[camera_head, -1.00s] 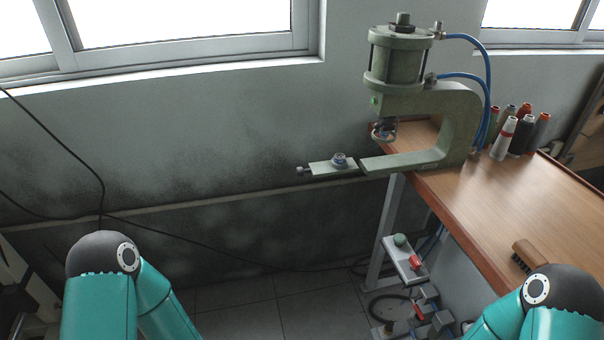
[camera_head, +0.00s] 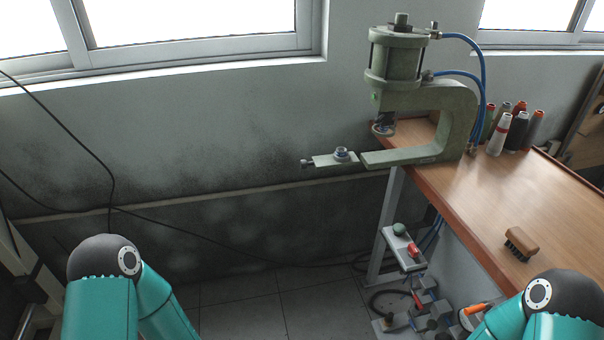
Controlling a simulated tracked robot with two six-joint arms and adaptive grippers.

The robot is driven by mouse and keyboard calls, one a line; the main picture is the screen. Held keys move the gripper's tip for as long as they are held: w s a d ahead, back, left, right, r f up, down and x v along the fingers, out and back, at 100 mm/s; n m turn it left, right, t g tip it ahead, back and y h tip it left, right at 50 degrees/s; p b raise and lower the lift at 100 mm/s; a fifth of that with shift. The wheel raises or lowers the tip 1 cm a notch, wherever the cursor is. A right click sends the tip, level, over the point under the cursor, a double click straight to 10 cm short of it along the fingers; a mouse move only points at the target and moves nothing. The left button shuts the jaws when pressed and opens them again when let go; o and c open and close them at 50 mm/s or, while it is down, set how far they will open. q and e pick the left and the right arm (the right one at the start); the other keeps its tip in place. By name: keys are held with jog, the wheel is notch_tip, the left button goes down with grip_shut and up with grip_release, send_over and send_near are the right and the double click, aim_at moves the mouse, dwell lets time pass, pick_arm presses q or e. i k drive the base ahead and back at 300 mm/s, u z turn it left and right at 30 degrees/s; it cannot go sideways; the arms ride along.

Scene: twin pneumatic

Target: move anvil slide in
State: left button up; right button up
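The anvil slide (camera_head: 326,161) is a flat light-green bar that sticks out to the left of the press's lower arm. It carries a small round anvil (camera_head: 341,153) on top and a knob (camera_head: 306,164) at its left end. The green C-shaped press (camera_head: 452,103) stands at the table's left edge, with its cylinder (camera_head: 396,58) and upper tool (camera_head: 384,124) above the lower arm's tip. The anvil sits left of the upper tool, out from under it.
The wooden table (camera_head: 540,190) fills the right side, with several thread spools (camera_head: 520,130) and a brush (camera_head: 521,243) on it. Below stand a button box (camera_head: 404,248) with green and red buttons and pneumatic parts (camera_head: 420,305). Black cables hang at left. Space around the slide's knob is free.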

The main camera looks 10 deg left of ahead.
aim_at(327, 161)
jog(key=u, duration=0.15)
jog(key=k, duration=0.3)
jog(key=u, duration=0.7)
jog(key=i, duration=1.05)
jog(key=z, duration=1.3)
jog(key=k, duration=0.8)
jog(key=z, duration=0.15)
jog(key=i, duration=0.7)
jog(key=u, duration=0.05)
